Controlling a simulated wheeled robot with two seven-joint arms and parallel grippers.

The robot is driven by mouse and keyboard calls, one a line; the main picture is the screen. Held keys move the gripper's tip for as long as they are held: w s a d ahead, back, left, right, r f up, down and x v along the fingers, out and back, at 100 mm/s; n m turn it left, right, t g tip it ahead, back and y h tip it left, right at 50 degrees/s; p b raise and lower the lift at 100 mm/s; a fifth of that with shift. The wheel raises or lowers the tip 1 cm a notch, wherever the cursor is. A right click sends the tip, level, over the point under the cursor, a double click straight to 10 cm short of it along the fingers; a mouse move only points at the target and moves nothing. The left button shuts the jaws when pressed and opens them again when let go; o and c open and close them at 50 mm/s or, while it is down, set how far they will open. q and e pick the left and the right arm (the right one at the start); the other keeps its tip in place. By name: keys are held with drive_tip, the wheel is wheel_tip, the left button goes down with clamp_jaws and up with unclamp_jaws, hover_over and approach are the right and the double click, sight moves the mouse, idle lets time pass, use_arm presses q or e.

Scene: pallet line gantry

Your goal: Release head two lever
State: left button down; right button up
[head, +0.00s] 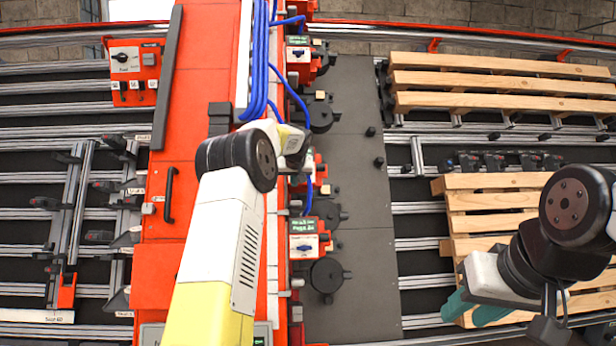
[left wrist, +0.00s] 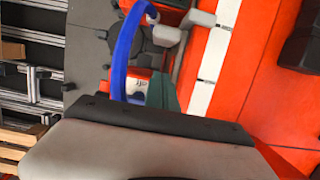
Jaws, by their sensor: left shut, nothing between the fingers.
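Several red head units stand in a column in the head view, each with a small screen and a white lever plate. The upper unit (head: 299,55) and the lower unit (head: 304,243) show their plates with small blue levers. The middle unit (head: 320,170) is mostly hidden behind my left arm, its lever out of sight. I cannot read which is head two. My left gripper is over the middle unit, its fingers hidden in the head view; in the left wrist view a teal finger (left wrist: 160,92) is beside a red unit with a white plate (left wrist: 136,84). My right gripper (head: 473,308) is open and empty.
Blue hoses (head: 257,70) run down beside the units, and one loops close to my left gripper. Black round fittings (head: 327,275) sit on the dark plate to the right. Wooden pallets (head: 500,85) lie on the right-hand rails. A red panel with a switch (head: 134,72) is at upper left.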

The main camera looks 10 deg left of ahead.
sight(295, 204)
use_arm(q)
drive_tip(key=shift+x, duration=0.85)
drive_tip(key=shift+s+d+f, duration=0.15)
drive_tip(key=shift+s+f, duration=0.3)
drive_tip(key=shift+f, duration=0.25)
drive_tip(key=shift+s+d+f, duration=0.1)
drive_tip(key=shift+s+f, duration=0.35)
drive_tip(key=shift+f, duration=0.25)
drive_tip(key=shift+s+f, duration=0.2)
drive_tip(key=shift+f, duration=0.05)
drive_tip(key=shift+s+f, duration=0.1)
